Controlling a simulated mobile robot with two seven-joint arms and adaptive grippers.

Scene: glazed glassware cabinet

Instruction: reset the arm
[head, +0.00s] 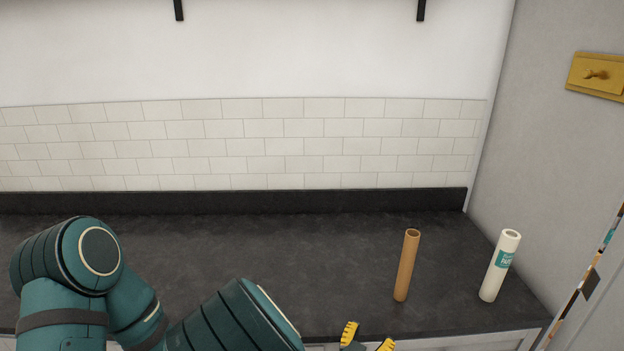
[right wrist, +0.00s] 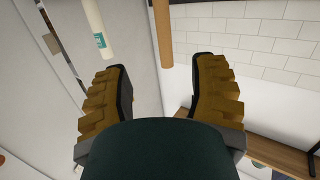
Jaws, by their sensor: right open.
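My right gripper (head: 368,344) shows only its yellow fingertips at the bottom edge of the head view, in front of the counter. In the right wrist view my right gripper (right wrist: 161,64) is open, with its two ridged fingers spread and nothing held between them. A brown cardboard-like tube (head: 407,265) stands upright on the dark counter, beyond the gripper and apart from it. The brown tube also shows in the right wrist view (right wrist: 163,35), past the gap between the fingers. My left gripper is not in view.
A white tube (head: 499,267) with a teal label stands on the dark counter (head: 270,250) to the right of the brown tube. A side wall with a yellow plate (head: 597,77) bounds the right. The counter behind my arm and left of the brown tube is clear.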

